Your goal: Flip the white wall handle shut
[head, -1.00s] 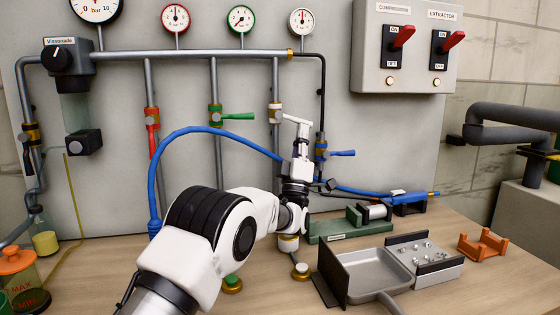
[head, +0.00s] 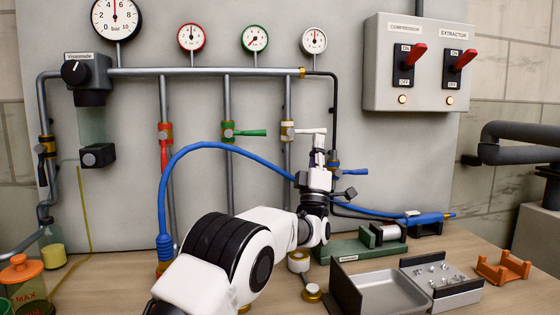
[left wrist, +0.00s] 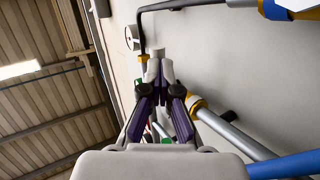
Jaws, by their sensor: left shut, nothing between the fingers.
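The white wall handle (head: 310,131) is a lever on a brass valve (head: 287,131) on the rightmost upright grey pipe. It points right, nearly level, crosswise to its pipe. My left gripper (head: 318,143) points up, with its closed fingertips just under the handle's free end. They look to be touching it, but a small gap cannot be ruled out. The left wrist view shows the shut fingers (left wrist: 160,72) with nothing between them; a small pale piece just beyond the tips may be the handle. My right gripper is not in view.
A green handle (head: 250,133) and a red handle (head: 164,154) are on pipes to the left. A blue handle (head: 352,171) is right of my gripper. A blue hose (head: 200,148) arches behind my arm. A grey tray (head: 380,290) stands on the bench.

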